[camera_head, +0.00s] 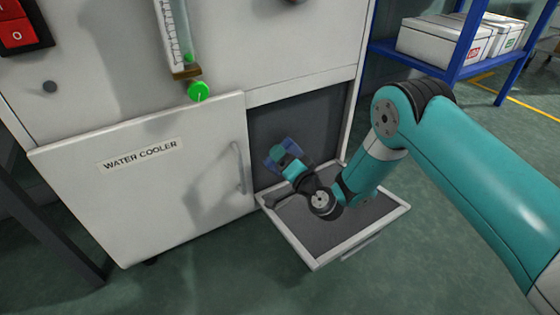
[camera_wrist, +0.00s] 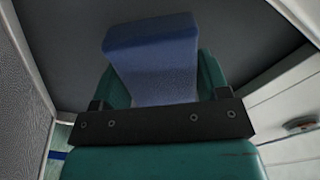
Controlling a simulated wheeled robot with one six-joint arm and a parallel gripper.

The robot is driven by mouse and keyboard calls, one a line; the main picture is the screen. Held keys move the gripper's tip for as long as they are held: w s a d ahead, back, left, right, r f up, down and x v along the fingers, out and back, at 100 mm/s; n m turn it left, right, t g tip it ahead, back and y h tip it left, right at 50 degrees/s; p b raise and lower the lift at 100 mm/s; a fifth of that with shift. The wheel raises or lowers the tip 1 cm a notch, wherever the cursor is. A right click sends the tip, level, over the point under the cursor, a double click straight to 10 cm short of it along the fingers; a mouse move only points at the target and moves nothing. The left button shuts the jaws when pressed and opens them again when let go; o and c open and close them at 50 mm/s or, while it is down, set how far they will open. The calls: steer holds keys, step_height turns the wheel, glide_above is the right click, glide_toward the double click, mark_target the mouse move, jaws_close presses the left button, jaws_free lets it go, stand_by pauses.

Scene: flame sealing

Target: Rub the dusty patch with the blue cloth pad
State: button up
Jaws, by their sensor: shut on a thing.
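The blue cloth pad (camera_wrist: 155,62) is a blue block between the teal fingers of my gripper (camera_wrist: 160,85) in the wrist view. My gripper (camera_head: 279,155) is shut on it. In the head view the gripper and pad are at the open compartment (camera_head: 316,112) in the right part of the white cabinet, in front of its dark inside. I cannot tell whether the pad touches a surface. I cannot make out a dusty patch in either view.
A green knob (camera_head: 198,91) sits above. A blue shelf with white boxes (camera_head: 440,38) stands at the back right.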

steer(key=b+v, duration=0.2)
steer(key=b, duration=0.2)
steer(key=shift+s+d+b, duration=0.15)
steer(key=shift+d+b, duration=0.05)
steer(key=shift+b, duration=0.2)
steer(key=b+v, duration=0.3)
steer(key=b, duration=0.3)
stand_by(0.3)
stand_by(0.5)
